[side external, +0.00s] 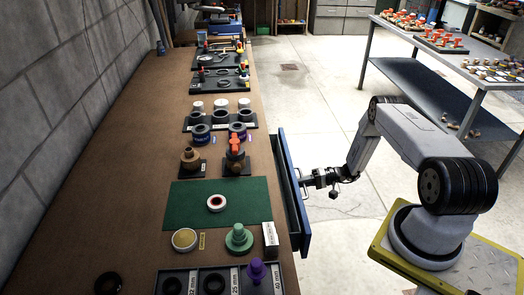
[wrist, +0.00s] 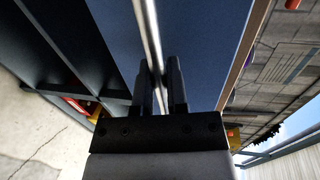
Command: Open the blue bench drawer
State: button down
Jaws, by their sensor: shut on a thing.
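The blue bench drawer (side external: 303,228) stands partly out from the right side of the brown workbench, with a gap showing between its front and the bench edge. Its blue front panel fills the middle of the wrist view (wrist: 205,45). A metal bar handle (wrist: 149,22) runs along that panel. My gripper (wrist: 165,75) is shut on the bar, one finger on each side of it. In the side view my gripper (side external: 304,182) meets the drawer front near its middle. The inside of the drawer is mostly hidden.
The workbench (side external: 130,165) carries a green mat (side external: 187,212), valve parts and black trays. A metal table (side external: 405,34) with small parts stands at the right rear. Floor (side external: 330,130) between bench and table is clear. Dark shelving (wrist: 45,60) shows in the wrist view.

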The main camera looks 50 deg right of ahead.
jog(key=v, duration=0.3)
jog(key=f+v, duration=0.1)
jog(key=v, duration=0.1)
jog(key=shift+s+d, duration=0.3)
jog(key=shift+d, duration=0.1)
jog(key=c, duration=0.7)
grip_release()
jog(key=shift+a, duration=0.1)
notch_tip(320, 180, up, 8)
jog(key=s+d, duration=0.2)
jog(key=shift+f, duration=0.2)
